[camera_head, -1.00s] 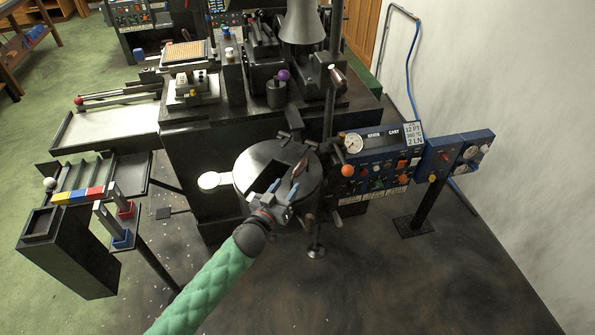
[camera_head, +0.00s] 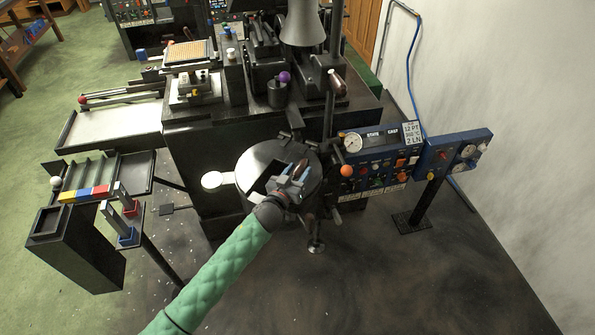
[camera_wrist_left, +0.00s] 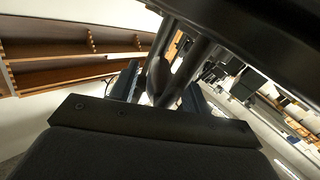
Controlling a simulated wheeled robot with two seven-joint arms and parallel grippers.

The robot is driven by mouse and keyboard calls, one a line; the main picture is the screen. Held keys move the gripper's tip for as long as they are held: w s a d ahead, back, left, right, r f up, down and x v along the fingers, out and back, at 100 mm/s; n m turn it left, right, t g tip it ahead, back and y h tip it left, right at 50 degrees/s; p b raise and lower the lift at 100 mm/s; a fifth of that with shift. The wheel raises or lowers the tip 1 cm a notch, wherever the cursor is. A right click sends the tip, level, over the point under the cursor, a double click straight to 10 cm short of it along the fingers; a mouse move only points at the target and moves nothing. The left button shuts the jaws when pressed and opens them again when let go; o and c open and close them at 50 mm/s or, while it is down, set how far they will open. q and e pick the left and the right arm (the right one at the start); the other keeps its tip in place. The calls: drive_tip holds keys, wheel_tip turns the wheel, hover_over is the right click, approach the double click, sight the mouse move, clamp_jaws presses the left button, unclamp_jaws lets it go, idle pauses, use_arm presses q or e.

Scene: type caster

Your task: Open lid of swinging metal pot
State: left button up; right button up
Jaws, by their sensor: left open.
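The metal pot (camera_head: 252,160) is a round dark vessel on the front of the machine, with a flat lid and a dark notch. In the left wrist view, a dark rounded bar (camera_wrist_left: 160,75) shows between the open fingers. My gripper and wrist hide part of the lid's front. My right gripper is not in view.
A control panel (camera_head: 377,158) with knobs and a gauge is close on the right, with an orange ball knob (camera_head: 347,171) near the pot. A white round knob (camera_head: 211,180) sticks out left of the pot. The floor in front is clear.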

use_arm(q)
clamp_jaws()
drive_tip(key=shift+r, duration=0.15)
drive_tip(key=shift+w+r+g+p, duration=0.25)
drive_tip(key=shift+r+g+p, duration=0.15)
drive_tip(key=shift+r+p, duration=0.35)
drive_tip(key=w+r+g, duration=0.1)
drive_tip(key=r, duration=0.1)
drive_tip(key=w+d+r+g+y+p, duration=0.1)
drive_tip(key=w+r+g, duration=0.1)
drive_tip(key=r, duration=0.1)
drive_tip(key=w+d+r+g+y, duration=0.1)
drive_tip(key=r, duration=0.1)
drive_tip(key=shift+w+r, duration=0.2)
drive_tip(key=shift+w, duration=0.05)
drive_tip(key=shift+w+d+r+g+y, duration=0.2)
drive_tip(key=shift+w+r+g, duration=0.1)
drive_tip(key=shift+w+g, duration=0.1)
drive_tip(key=shift+w+d+r+g+y, duration=0.1)
drive_tip(key=shift+w+r+g+y, duration=0.1)
drive_tip(key=shift+w+r+g, duration=0.15)
drive_tip(key=shift+w, duration=0.1)
